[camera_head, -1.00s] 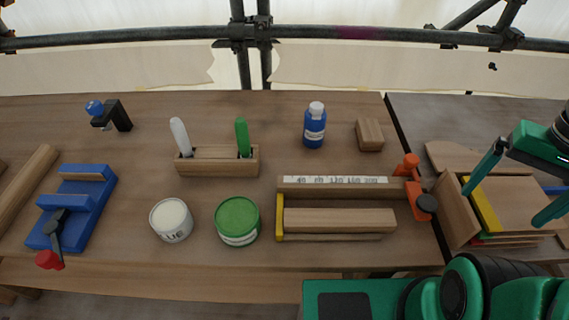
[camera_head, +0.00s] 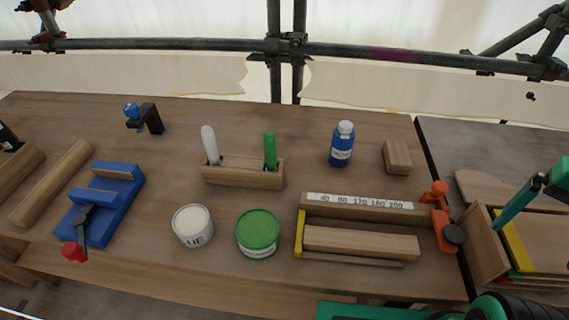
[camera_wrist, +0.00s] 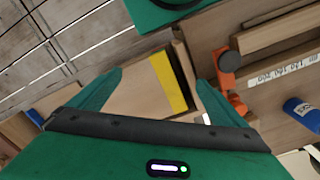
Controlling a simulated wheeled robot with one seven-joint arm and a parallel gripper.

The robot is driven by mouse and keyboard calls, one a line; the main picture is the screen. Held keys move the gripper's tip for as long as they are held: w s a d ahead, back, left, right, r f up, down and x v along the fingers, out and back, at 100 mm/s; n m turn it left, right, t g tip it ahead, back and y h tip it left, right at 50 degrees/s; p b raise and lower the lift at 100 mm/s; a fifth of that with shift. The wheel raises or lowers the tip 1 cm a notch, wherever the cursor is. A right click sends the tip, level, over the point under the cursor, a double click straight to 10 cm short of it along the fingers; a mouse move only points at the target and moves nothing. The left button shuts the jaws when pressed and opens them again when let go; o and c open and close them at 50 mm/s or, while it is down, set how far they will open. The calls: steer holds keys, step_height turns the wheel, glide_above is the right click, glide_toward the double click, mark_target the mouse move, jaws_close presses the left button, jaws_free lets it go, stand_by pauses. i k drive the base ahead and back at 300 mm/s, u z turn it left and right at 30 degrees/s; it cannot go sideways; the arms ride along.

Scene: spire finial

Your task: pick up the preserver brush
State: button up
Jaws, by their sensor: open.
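Two brushes stand upright in a wooden holder (camera_head: 243,179) at the middle of the bench, handles up. One has a green handle (camera_head: 270,150), the other a white handle (camera_head: 209,144). The green one stands behind a green-lidded tin (camera_head: 258,233), the white one behind a white tin (camera_head: 192,226) with a partly readable label, "UE". The brush heads are hidden in the holder. My gripper (camera_wrist: 160,77) is open and empty, over the wooden box with the yellow strip (camera_wrist: 169,81). It is far to the right of the brushes, partly out of the head view.
A blue bottle (camera_head: 342,144) and a wood block (camera_head: 397,157) stand right of the holder. A wooden rack (camera_head: 365,202) with an orange clamp (camera_head: 440,210) lies in front of them. A blue jig (camera_head: 112,207) lies left. Scaffold tubes (camera_head: 180,45) run behind.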

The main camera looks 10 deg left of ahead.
mark_target(269, 138)
steer(key=z, duration=0.05)
steer(key=k, duration=0.5)
steer(key=z, duration=0.7)
steer(key=k, duration=0.8)
steer(key=u, duration=0.85)
steer(key=i, duration=1)
steer(key=z, duration=0.05)
